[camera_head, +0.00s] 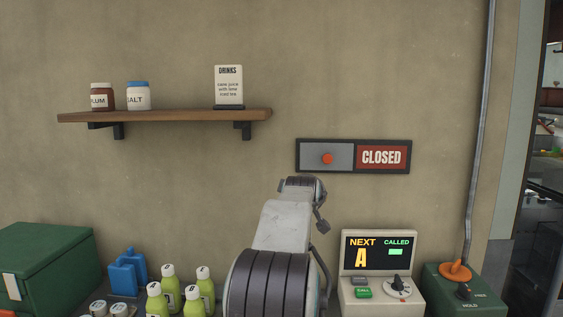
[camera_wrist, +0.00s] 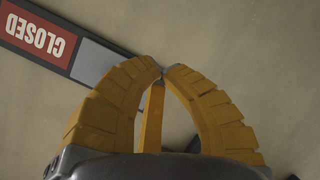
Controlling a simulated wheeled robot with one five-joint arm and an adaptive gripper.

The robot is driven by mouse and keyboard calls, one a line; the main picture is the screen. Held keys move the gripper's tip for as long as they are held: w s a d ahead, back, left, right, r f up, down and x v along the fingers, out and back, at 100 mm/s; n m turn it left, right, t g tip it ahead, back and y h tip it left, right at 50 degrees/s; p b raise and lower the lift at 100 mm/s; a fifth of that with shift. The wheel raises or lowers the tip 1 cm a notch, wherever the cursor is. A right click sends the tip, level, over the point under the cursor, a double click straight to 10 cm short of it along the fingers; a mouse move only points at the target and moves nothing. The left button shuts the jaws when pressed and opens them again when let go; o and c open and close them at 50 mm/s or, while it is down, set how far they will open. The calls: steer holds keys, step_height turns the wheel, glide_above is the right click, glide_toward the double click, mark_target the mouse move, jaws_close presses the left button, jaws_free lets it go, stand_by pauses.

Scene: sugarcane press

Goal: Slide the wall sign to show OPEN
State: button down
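The wall sign (camera_head: 353,141) hangs on the wall in the head view. Its red panel reading CLOSED (camera_head: 381,157) shows at the right, and a grey slider panel (camera_head: 308,150) with an orange-red knob (camera_head: 327,158) covers the left part. In the wrist view the CLOSED panel (camera_wrist: 42,38) shows tilted and upside down at upper left, with part of the grey panel (camera_wrist: 94,62). My gripper (camera_wrist: 161,71) has its yellow fingertips together in front of the sign, with no knob seen between them. The fingers hide the knob there. In the head view my arm hides the gripper.
A wooden shelf (camera_head: 170,116) with jars and a drinks card (camera_head: 228,87) is at upper left. Below stand green bottles (camera_head: 168,282), a green box (camera_head: 45,262), a NEXT/CALLED display (camera_head: 380,253) and a green lever box (camera_head: 447,290) with a pipe.

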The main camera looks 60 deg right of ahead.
steer(key=w+r+n+t+h, duration=0.1)
steer(key=w+r+n+h, duration=0.2)
steer(key=r+n, duration=0.4)
steer(key=shift+a+r, duration=0.2)
steer(key=shift+r, duration=0.1)
steer(key=shift+d, duration=0.1)
stand_by(0.4)
